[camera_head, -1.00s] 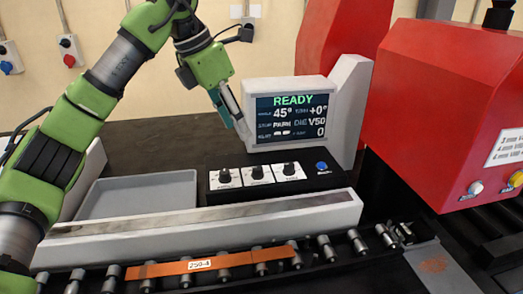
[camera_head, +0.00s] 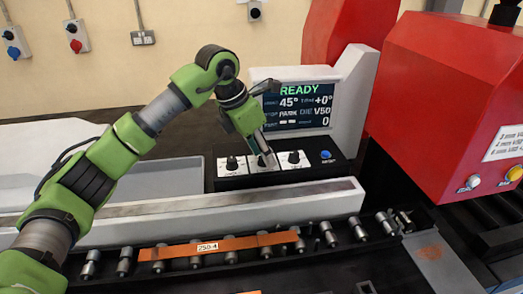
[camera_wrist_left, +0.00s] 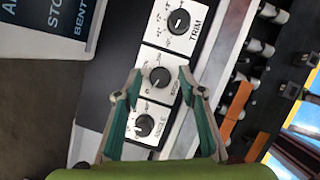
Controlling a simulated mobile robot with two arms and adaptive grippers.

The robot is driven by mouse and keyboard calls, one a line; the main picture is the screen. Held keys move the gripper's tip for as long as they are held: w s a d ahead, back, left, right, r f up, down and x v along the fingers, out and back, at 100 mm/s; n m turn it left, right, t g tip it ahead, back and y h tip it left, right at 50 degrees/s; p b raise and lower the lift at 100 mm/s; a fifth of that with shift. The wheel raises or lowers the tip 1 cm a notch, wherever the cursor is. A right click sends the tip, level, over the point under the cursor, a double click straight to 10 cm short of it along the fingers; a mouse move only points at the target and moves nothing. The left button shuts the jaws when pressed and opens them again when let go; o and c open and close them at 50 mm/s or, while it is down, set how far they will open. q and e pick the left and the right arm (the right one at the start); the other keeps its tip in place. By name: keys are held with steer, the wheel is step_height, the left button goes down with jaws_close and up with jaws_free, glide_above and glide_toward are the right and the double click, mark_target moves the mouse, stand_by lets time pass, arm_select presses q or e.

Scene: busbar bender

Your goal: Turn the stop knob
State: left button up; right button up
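The stop knob (camera_wrist_left: 159,77) is the middle of three black knobs on white plates, on a black control box (camera_head: 330,168). In the head view my left gripper (camera_head: 265,156) points down at the middle plate and largely hides that knob. In the left wrist view its two teal fingers are spread, one on each side of the stop knob, with visible gaps. I cannot tell whether the fingertips reach down to its height. The angle knob (camera_wrist_left: 144,125) and the trim knob (camera_wrist_left: 179,21) are on either side. My right gripper does not show.
A screen (camera_head: 297,107) reading READY, 45° and PARK stands behind the knobs. A blue button (camera_head: 326,154) is to their right. A pale rail (camera_head: 310,203) and a roller track with a copper bar (camera_head: 215,248) run in front. Red machine housings (camera_head: 440,120) stand at the right.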

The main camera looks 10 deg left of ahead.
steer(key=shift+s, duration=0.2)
arm_select(q)
jaws_close()
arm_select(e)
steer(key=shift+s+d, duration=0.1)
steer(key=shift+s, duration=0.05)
